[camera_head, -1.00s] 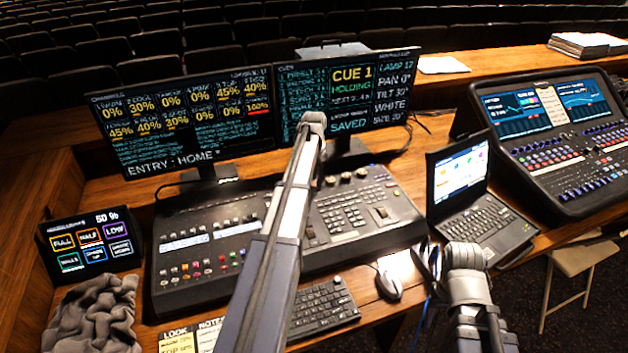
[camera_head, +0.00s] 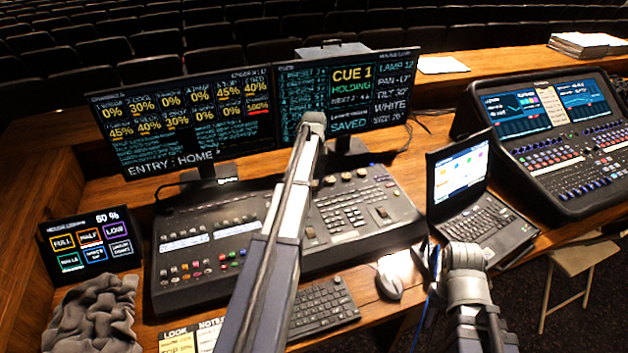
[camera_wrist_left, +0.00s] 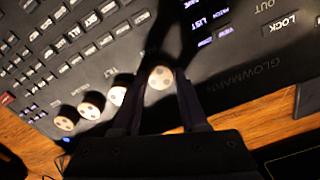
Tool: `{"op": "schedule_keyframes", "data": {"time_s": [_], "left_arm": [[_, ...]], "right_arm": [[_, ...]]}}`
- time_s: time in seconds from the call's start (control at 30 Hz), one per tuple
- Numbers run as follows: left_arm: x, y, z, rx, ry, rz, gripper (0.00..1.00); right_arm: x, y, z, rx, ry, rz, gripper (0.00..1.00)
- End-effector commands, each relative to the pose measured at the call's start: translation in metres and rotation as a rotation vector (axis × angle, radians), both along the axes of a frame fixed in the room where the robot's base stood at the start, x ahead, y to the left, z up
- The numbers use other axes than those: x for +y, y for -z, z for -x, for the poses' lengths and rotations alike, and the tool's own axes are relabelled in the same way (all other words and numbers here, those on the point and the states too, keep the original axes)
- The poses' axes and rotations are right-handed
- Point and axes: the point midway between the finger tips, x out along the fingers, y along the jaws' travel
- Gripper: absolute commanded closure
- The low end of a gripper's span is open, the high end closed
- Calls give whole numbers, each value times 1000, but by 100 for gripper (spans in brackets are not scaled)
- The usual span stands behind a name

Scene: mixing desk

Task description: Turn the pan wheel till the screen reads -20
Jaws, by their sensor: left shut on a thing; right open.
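The right monitor (camera_head: 347,92) shows a PAN line (camera_head: 394,80) with a minus sign before a small number whose digits are blurred. TILT below it looks like 30. The lighting console (camera_head: 300,225) has a row of round wheels at its back edge. In the left wrist view, my left gripper (camera_wrist_left: 157,94) is shut on the pan wheel (camera_wrist_left: 160,76), at the end of the row, a finger on each side. In the head view my left arm hides that wheel and the fingertips. My right gripper (camera_head: 429,262) is open and empty beside the laptop.
Three more wheels stand beside the held one, such as the closest (camera_wrist_left: 118,95). A keyboard (camera_head: 323,306), a mouse (camera_head: 389,285) and a laptop (camera_head: 465,200) lie in front and to the right. A touch panel (camera_head: 91,243) and a grey cloth (camera_head: 97,315) are at left.

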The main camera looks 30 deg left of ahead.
Motion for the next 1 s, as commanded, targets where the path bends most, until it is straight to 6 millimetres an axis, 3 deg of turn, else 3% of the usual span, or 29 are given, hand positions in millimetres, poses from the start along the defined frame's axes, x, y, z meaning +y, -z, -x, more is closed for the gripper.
{"op": "schedule_keyframes", "data": {"time_s": [0.3,0.77,0.8,1.0], "left_arm": [[0,0,0,0,-96,0,100],[0,0,0,0,-110,0,100],[0,0,0,0,-110,0,56],[0,0,0,0,-109,0,34]], "right_arm": [[0,0,0,0,0,0,50],[0,0,0,0,0,0,50],[0,0,0,0,0,0,50],[0,0,0,0,0,0,50]]}}
